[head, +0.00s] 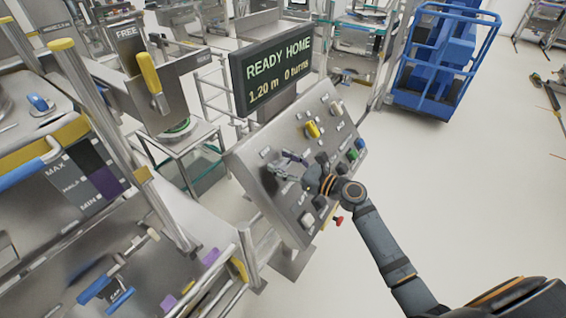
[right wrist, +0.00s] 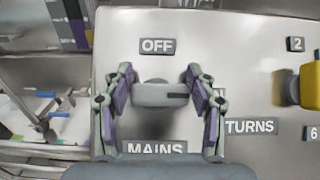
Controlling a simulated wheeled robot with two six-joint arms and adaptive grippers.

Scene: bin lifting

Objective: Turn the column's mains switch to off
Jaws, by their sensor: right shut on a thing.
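The mains switch (right wrist: 160,94) is a grey knob on the sloping steel panel (head: 262,158). Its bar lies crosswise, with a dark mark towards its right end. An OFF label (right wrist: 157,46) is above it and a MAINS label (right wrist: 155,147) below it in the right wrist view. In the head view the gripper largely hides the switch. My left gripper is not in view.
A yellow knob (head: 312,129) sits farther along the panel, with green (head: 352,154) and other buttons near the arm. A display (head: 271,71) above reads READY HOME, 1.20 m, 0 turns. A red knob (head: 338,220) sticks out below the panel. Open floor lies right.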

